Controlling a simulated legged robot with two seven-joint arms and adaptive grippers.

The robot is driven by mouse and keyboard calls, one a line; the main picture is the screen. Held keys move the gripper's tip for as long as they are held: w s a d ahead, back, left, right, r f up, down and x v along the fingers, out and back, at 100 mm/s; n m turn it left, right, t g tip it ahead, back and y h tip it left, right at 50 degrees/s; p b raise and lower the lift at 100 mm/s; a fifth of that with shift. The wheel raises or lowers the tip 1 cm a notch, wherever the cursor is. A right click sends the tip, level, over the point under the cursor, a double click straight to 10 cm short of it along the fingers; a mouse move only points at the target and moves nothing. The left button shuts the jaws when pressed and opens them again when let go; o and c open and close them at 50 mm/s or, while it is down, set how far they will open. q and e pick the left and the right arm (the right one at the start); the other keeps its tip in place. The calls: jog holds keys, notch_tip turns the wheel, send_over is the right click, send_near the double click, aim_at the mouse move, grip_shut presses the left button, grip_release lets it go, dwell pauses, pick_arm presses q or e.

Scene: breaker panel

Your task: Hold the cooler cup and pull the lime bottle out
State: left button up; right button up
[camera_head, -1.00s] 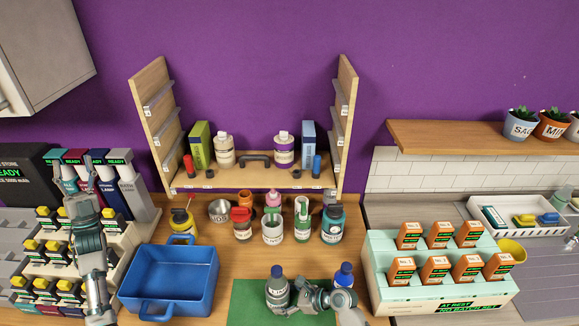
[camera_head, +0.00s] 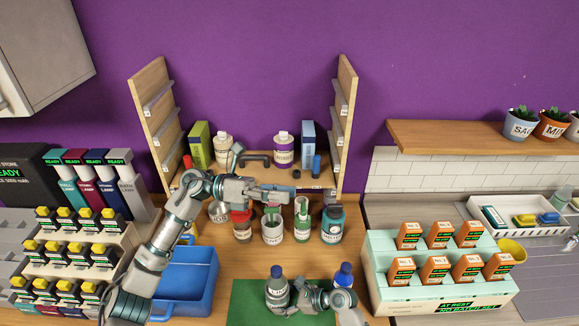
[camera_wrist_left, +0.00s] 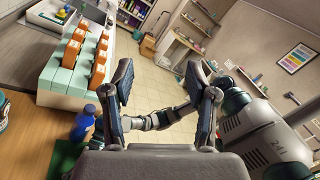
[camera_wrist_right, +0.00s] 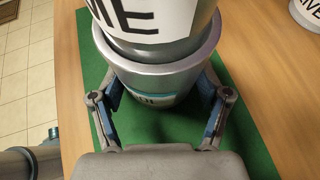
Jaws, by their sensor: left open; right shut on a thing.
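The lime bottle (camera_head: 277,284), white with a dark cap, stands upright on the green mat (camera_head: 245,300). In the right wrist view its white label (camera_wrist_right: 150,18) ends in "ME", and its lower part sits inside the silver cooler cup (camera_wrist_right: 155,78). My right gripper (camera_wrist_right: 160,100) is shut on the cup, with a finger on either side. In the head view this gripper (camera_head: 298,292) reaches the cup from the right. My left gripper (camera_head: 275,193) is open and empty, high above the containers behind the mat; the left wrist view shows its spread fingers (camera_wrist_left: 158,78).
A blue-capped bottle (camera_head: 344,273) stands right of my right gripper. A blue bin (camera_head: 190,280) is at left, partly behind my left arm. A mint rack (camera_head: 440,290) stands right.

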pick_arm(q)
jog(key=s+d+f+m+y, duration=0.25)
jog(key=d+f+y, duration=0.25)
jog(key=f, duration=0.3)
pick_arm(e)
jog(key=shift+f, duration=0.15)
jog(key=shift+d, duration=0.1)
pick_arm(q)
jog(key=m+t+y, duration=0.1)
jog(key=t+y, duration=0.3)
jog(key=y, duration=0.9)
send_over(274, 269)
notch_tip(274, 269, down, 15)
jog(key=shift+r, duration=0.1)
jog(key=shift+f, duration=3.4)
grip_shut()
jog(key=shift+r, duration=3.75)
jog(key=shift+r, duration=0.15)
